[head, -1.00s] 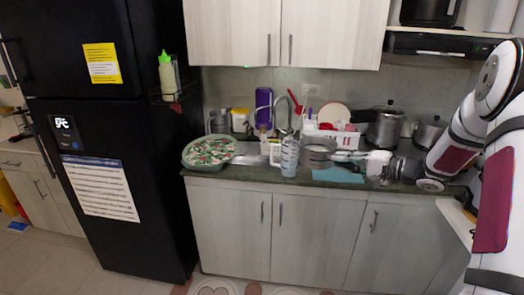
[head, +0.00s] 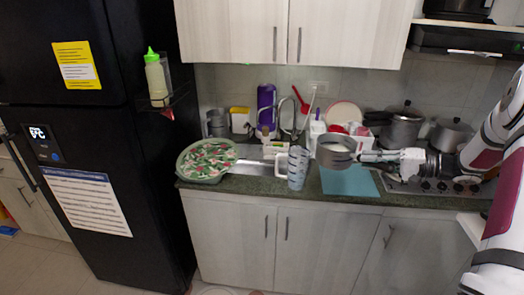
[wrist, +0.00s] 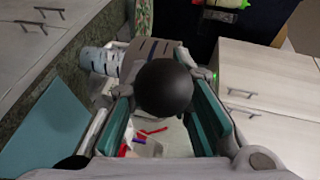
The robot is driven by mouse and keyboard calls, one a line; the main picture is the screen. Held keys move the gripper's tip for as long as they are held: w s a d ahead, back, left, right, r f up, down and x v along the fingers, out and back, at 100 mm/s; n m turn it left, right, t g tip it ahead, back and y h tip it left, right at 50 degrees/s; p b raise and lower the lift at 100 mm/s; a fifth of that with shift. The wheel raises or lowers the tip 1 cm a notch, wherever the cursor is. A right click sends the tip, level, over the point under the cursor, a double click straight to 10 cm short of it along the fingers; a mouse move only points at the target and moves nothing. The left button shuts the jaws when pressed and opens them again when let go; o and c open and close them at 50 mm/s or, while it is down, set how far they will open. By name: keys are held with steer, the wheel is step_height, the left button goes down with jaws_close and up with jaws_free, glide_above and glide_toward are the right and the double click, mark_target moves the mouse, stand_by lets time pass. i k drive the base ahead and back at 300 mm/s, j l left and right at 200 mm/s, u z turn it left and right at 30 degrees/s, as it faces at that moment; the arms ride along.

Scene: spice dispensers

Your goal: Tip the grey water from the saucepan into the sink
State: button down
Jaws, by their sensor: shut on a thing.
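The grey metal saucepan (head: 337,159) is right of the patterned cup in the head view, roughly level and apparently raised above the counter. Pale grey liquid (head: 336,147) shows inside it. My gripper (head: 368,156) is shut on the saucepan's handle from the right. In the wrist view, the handle's black rounded end (wrist: 165,88) lies between my gripper's teal finger pads (wrist: 165,120) and hides part of the pan. The sink (head: 252,168) is left of the cup, partly hidden, with its tap (head: 291,112) behind.
The patterned cup (head: 298,168) stands between saucepan and sink. A teal mat (head: 348,183) lies below the pan. A dish rack, pots (head: 403,127) and stove (head: 430,187) are behind and right.

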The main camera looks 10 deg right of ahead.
mark_target(251, 162)
steer(key=i, duration=1.25)
